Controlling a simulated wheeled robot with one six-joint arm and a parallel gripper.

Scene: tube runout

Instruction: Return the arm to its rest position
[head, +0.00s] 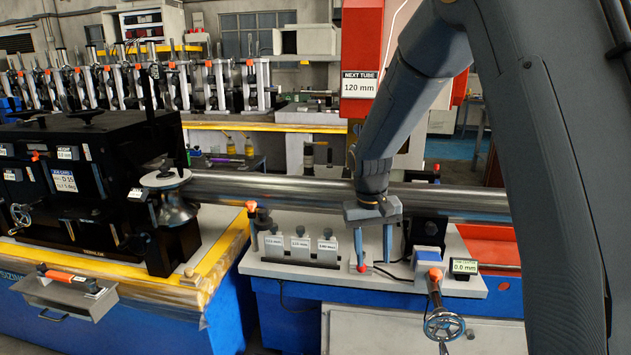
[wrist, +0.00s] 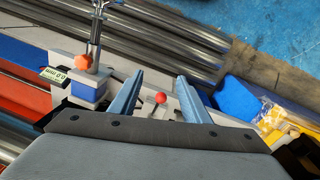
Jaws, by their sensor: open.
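My gripper (head: 373,262) points down over the light-grey plate (head: 400,292) in front of the long steel tube (head: 270,187). In the wrist view, my gripper (wrist: 159,80) has its two blue-grey fingers spread apart with nothing held. A small red ball-ended knob (wrist: 160,98) shows in the gap between the fingers. The same red knob (head: 362,268) shows low by the left finger in the head view. I cannot tell whether the fingers touch it. My arm comes down from the upper right and hides part of the tube.
Several labelled grey blocks (head: 300,247) stand left of my gripper. To its right are a clamp with an orange knob (head: 435,274), a handwheel (head: 444,324) and a display (head: 464,266) reading 0.0 mm. A black machine (head: 90,185) stands left, a red "NEXT TUBE 120 mm" panel (head: 361,50) behind.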

